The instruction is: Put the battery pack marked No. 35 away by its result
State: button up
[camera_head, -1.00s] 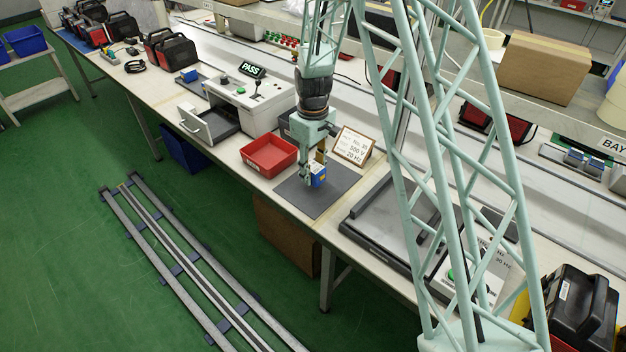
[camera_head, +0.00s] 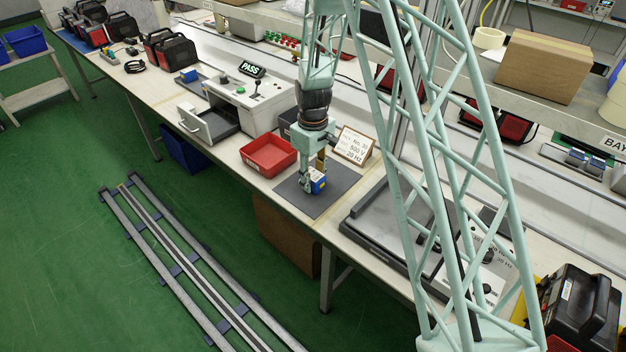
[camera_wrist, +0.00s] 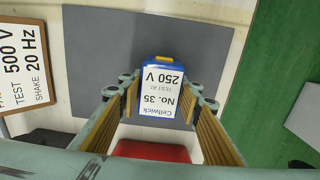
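The blue battery pack (camera_wrist: 162,88) has a white label reading Cellwick, No. 35, 250 V; it also shows in the head view (camera_head: 318,184). It is at the grey mat (camera_head: 329,197), but whether it touches the mat is unclear. My gripper (camera_wrist: 162,92) has one finger close along each side of the pack and appears shut on it.
A red bin (camera_head: 268,156) stands just left of the mat. An open drawer (camera_head: 208,124) juts from the tester's front. A blue bin (camera_head: 183,150) and a brown box (camera_head: 287,237) are below the bench edge.

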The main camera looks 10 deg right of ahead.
aim_at(313, 174)
jog(key=o, duration=0.4)
jog(key=shift+r, duration=0.15)
notch_tip(313, 174, up, 11)
jog(key=shift+r+p, duration=0.2)
jog(key=shift+p, duration=0.7)
jog(key=shift+r, duration=0.35)
dwell(0.4)
